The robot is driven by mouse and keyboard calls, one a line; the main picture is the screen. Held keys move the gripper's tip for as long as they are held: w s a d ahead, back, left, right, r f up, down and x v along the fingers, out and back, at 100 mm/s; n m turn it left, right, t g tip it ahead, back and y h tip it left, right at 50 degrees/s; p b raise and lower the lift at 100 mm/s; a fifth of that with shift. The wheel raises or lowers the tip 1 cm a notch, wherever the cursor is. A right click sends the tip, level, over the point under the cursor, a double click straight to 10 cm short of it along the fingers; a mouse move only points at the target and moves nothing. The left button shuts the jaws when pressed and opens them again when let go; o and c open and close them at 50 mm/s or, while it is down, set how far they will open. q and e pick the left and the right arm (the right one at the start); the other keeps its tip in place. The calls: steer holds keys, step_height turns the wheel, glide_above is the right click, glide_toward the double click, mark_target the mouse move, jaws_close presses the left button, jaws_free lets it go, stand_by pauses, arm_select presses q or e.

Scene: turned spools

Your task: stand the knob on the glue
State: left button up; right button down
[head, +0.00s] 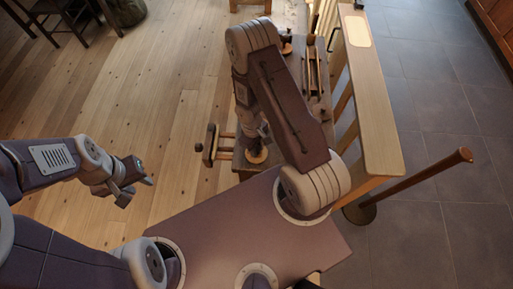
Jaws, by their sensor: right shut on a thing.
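My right gripper (256,142) points down over the near left part of the workbench (243,174), partly hidden by my own forearm. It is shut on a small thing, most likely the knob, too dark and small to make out. A pale round wooden piece (257,156) shows right under its fingertips; I cannot tell whether they touch. No glue can be made out in this view. My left gripper (136,186) is open and empty, out over the floor to the left of the bench.
A wooden vise (212,146) juts from the bench's left side. Another pale round piece (286,48) and long tools (313,72) lie further back. A wooden rail (372,110) runs along the right. A slanting pole (420,177) stands beyond it.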

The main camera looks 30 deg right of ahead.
mark_target(257, 148)
steer(key=shift+f, duration=0.1)
steer(key=c, duration=1.1)
jaws_free()
steer(key=shift+o, duration=0.5)
steer(key=o, duration=0.3)
steer(key=shift+o, duration=0.2)
step_height(257, 148, up, 8)
steer(key=p, duration=0.7)
